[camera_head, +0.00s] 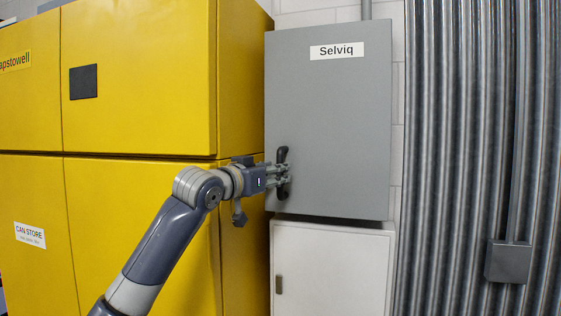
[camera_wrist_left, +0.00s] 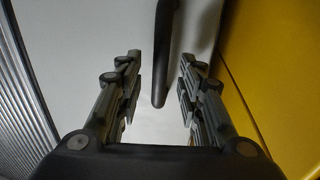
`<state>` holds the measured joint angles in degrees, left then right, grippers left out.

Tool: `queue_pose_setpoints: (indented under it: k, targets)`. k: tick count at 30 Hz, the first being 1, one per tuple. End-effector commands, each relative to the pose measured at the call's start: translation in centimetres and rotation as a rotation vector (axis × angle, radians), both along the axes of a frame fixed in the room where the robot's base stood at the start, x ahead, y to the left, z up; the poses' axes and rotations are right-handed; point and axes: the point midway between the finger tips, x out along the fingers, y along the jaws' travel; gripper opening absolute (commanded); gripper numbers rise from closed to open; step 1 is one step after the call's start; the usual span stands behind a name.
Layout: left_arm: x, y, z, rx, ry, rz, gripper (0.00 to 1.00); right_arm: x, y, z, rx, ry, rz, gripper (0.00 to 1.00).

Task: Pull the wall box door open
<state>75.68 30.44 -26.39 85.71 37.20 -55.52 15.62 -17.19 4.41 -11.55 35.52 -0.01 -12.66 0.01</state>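The wall box (camera_head: 335,120) is a grey cabinet labelled "Selviq", and its door looks closed. Its dark upright handle (camera_head: 282,157) is at the door's left edge, low down. My left gripper (camera_head: 284,175) is at the handle, with its fingers partly hiding the handle's lower part. In the left wrist view the handle (camera_wrist_left: 162,50) stands between the open fingers of my left gripper (camera_wrist_left: 160,68), with a gap visible on both sides. The grey door face (camera_wrist_left: 205,22) is behind it. My right gripper is not in view.
Yellow cabinets (camera_head: 140,90) stand close on the left, beside my left arm. A white cabinet (camera_head: 335,270) is directly below the wall box. Corrugated metal (camera_head: 455,130) and a small grey box (camera_head: 508,262) are on the right. A conduit (camera_head: 366,10) runs above the box.

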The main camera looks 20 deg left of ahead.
Motion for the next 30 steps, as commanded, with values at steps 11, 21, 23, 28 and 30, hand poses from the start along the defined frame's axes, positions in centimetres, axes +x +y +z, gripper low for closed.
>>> queue_pose_setpoints:
  k: [11,21,23,28,30]
  targets:
    - [3.5,-0.8,0.0,0.001,-0.001,0.001,0.35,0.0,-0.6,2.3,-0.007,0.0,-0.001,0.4]
    - [3.6,-0.8,-0.1,0.0,-0.001,0.001,0.17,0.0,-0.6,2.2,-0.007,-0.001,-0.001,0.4]
    - [3.6,-0.8,-0.1,0.0,-0.001,0.001,0.03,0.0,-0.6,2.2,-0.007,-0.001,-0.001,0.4]
    - [3.6,-0.8,0.0,0.0,-0.001,0.001,0.0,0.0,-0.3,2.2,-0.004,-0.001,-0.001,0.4]
    - [3.5,-0.8,-0.1,0.0,-0.001,0.002,0.0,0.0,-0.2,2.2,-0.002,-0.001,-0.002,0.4]
